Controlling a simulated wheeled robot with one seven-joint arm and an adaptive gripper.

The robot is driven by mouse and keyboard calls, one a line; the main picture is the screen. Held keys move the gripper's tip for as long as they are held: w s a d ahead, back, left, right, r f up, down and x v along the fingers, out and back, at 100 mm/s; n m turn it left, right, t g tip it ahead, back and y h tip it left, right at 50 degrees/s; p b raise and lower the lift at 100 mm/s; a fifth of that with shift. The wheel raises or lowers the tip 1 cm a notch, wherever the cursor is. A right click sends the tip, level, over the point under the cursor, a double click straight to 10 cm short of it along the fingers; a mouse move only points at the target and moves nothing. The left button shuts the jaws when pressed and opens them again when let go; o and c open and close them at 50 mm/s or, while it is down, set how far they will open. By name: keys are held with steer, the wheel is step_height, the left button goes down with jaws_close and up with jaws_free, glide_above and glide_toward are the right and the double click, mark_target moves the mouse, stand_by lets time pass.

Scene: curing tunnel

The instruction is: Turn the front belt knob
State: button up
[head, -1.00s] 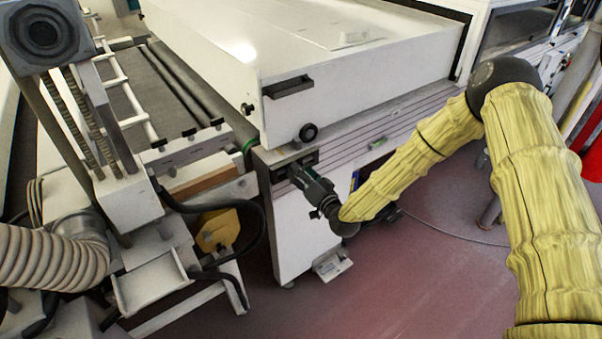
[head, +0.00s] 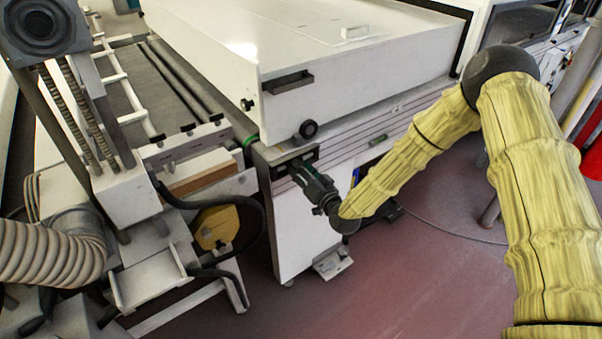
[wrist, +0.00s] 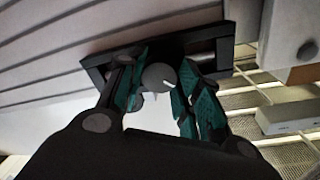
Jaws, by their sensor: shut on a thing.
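The front belt knob (wrist: 158,76) is a small grey round knob with a white pointer mark, in the wrist view. It sits on a black panel (wrist: 95,75) on the front of the white machine. My gripper (wrist: 159,92) has its green-padded fingers on either side of the knob and is shut on it. In the head view my gripper (head: 303,171) reaches the dark panel at the machine's near left corner, and it hides the knob there.
A roller conveyor (head: 165,85) and a ribbed hose (head: 45,252) stand to the left. Red floor (head: 390,290) is clear in front.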

steer(key=shift+f+n+y+b, duration=0.1)
steer(key=shift+n+y+b, duration=0.2)
steer(key=shift+n+b, duration=2.45)
steer(key=shift+n+p, duration=0.45)
steer(key=shift+n, duration=0.1)
steer(key=o, duration=1)
steer(key=shift+o, duration=0.2)
steer(key=v, duration=1.2)
steer(key=shift+s+f, duration=0.15)
